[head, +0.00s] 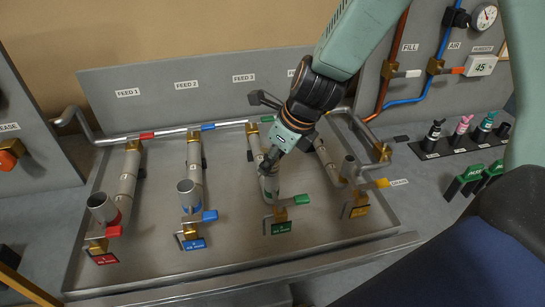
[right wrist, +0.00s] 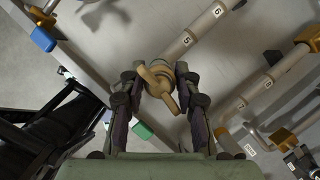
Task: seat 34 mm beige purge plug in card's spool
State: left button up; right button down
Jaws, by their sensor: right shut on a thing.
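My right gripper (head: 266,165) reaches down to the open end of the green-marked spool (head: 270,187), third from the left. In the right wrist view its two fingers (right wrist: 157,82) are shut on the beige plug (right wrist: 160,92), which has a ring-like handle. The plug is lined up at the end of a grey pipe (right wrist: 175,50); I cannot tell how far it is in. In the head view the gripper hides the plug. A green card (head: 281,228) lies in front of this spool; its text is too small to read. My left gripper is not in view.
The red-marked spool (head: 103,208) and blue-marked spool (head: 188,195) stand open to the left; a yellow-marked one (head: 350,168) is to the right. Valve handles sit close to each spool. A rack with several small bottles (head: 463,127) is at the right.

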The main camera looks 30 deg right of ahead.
jog(key=shift+s+f, duration=0.1)
jog(key=shift+f, duration=0.05)
jog(key=c, duration=0.9)
grip_release()
jog(key=shift+o, duration=0.2)
jog(key=v, duration=1.2)
